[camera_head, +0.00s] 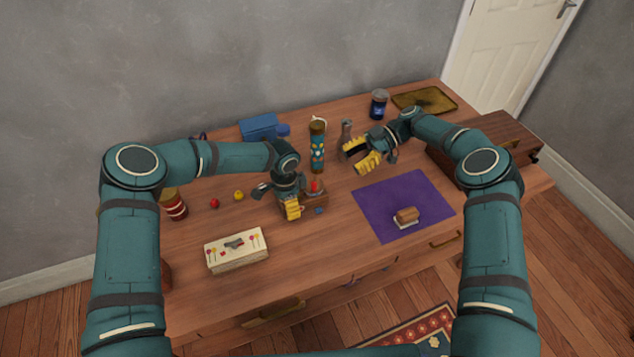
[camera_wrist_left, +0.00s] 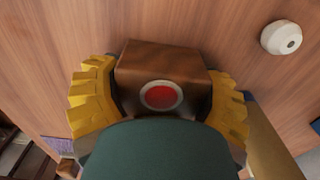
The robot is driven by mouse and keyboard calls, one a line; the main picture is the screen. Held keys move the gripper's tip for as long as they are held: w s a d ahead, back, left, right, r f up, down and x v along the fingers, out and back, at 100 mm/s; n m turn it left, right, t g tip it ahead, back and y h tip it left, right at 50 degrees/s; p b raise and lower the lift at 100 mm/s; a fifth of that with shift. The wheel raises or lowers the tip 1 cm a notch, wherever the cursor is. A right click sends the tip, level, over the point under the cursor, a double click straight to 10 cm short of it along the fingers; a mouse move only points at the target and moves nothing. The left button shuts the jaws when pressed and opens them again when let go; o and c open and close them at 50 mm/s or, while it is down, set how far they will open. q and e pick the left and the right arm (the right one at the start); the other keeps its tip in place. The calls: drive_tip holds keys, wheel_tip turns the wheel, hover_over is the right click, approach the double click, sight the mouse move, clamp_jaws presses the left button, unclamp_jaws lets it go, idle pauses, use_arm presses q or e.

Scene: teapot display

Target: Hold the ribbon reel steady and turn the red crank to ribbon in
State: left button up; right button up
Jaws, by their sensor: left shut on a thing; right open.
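A small brown wooden block (camera_head: 318,200), seemingly the ribbon reel, stands on the table with a red part (camera_head: 314,185) on top and a bit of blue at its front. My left gripper (camera_head: 298,205) is shut on it, with its yellow fingers on two sides. In the left wrist view the brown block (camera_wrist_left: 165,60) sits between the fingers, its red disc (camera_wrist_left: 160,95) ringed in silver. A crank arm cannot be made out. My right gripper (camera_head: 361,157) is open and empty, to the right of and behind the block.
A patterned cylinder (camera_head: 317,148) and a grey bottle (camera_head: 346,134) stand near the right gripper. A purple mat (camera_head: 385,190) bears a small brown brush-like block (camera_head: 407,214). A cream box (camera_head: 236,250), red ball (camera_head: 214,203) and yellow ball (camera_head: 239,195) lie to the left.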

sight(317, 189)
drive_tip(key=x, duration=1.2)
clamp_jaws()
